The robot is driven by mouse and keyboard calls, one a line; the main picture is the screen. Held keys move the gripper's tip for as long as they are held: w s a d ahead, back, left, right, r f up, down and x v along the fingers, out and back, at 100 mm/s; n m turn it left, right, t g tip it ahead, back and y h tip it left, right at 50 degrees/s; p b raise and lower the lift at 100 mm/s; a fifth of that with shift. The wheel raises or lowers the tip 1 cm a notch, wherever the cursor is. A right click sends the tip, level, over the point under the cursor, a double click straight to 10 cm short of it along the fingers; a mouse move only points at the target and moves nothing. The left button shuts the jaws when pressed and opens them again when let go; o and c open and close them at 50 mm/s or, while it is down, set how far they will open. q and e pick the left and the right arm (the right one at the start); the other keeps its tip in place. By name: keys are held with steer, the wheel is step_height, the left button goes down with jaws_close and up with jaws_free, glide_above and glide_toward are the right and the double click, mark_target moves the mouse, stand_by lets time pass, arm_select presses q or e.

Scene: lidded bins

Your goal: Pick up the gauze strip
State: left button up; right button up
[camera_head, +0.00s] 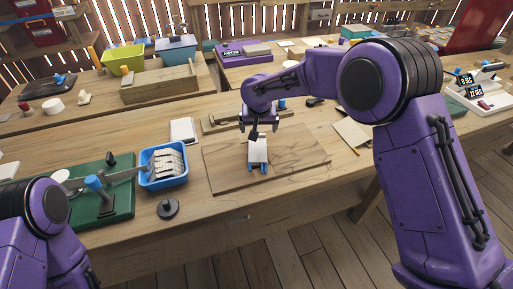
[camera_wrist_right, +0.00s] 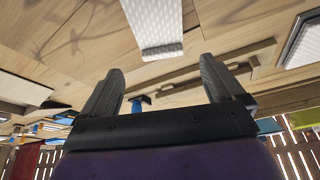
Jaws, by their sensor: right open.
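The gauze strip (camera_head: 258,152) is a white piece on the wooden board, with blue parts at its near end. In the right wrist view, a white, finely textured strip (camera_wrist_right: 155,24) enters from the top edge, presumably the same one. My right gripper (camera_head: 261,132) is at the strip's far end in the head view. The right wrist view shows its two fingers (camera_wrist_right: 160,78) apart, with nothing held between them. The strip's end lies just past the fingertips; I cannot tell whether they touch. My left arm shows at lower left, but its gripper is out of view.
The wooden board (camera_head: 300,160) lies mid-table. Left of it are a blue tray (camera_head: 150,181) holding white pieces, a white pad (camera_head: 183,131), a black round piece (camera_head: 168,208) and a green mat (camera_head: 122,205). A long wooden piece (camera_head: 222,122) lies behind.

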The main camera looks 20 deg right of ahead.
mark_target(261, 135)
steer(key=p+x, duration=0.1)
steer(key=x, duration=0.4)
steer(key=shift+w+a+f, duration=0.15)
steer(key=shift+f, duration=0.2)
steer(key=shift+r, duration=0.1)
steer(key=c, duration=0.9)
steer(key=shift+r, duration=0.1)
